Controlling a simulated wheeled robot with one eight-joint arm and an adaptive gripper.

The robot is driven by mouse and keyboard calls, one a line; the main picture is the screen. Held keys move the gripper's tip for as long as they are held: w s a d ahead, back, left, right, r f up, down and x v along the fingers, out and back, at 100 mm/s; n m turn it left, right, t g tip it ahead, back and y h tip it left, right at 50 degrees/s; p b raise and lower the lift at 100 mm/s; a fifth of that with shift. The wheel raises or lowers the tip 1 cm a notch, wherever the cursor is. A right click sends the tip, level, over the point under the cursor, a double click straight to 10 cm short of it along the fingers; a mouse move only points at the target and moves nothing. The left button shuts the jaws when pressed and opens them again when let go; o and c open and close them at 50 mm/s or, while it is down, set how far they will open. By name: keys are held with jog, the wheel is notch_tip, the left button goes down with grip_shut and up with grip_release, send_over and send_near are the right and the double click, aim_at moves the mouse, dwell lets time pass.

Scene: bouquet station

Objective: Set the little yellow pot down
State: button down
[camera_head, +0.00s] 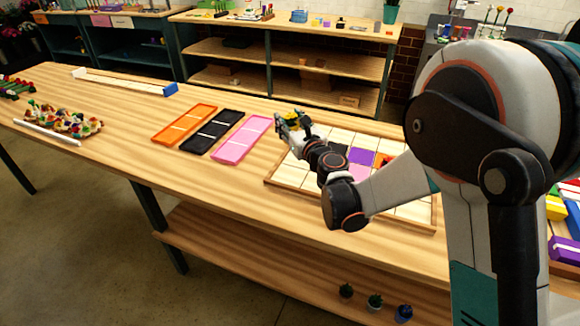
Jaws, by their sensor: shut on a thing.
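My gripper (286,123) is shut on the little yellow pot (293,117), of which only a small yellow part shows between the fingers. The rest of the pot is hidden by the gripper. My gripper is over the left edge of a wooden board of pale tiles (286,175), just right of the pink tray. I cannot tell whether the pot touches the surface below it.
Orange (184,126), black (212,132) and pink (243,139) trays lie left of the board. Purple, pink and orange squares show on the board, partly behind my arm. Small colourful flowers (60,120) lie at the table's left. Bare wood lies in front of the trays.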

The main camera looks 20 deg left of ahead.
notch_tip(320, 180, down, 14)
jog(key=b, duration=0.4)
jog(key=shift+f, duration=0.15)
jog(key=c, duration=1.2)
grip_release()
jog(key=shift+b, duration=0.3)
jog(key=shift+c, duration=0.2)
jog(key=o, duration=0.4)
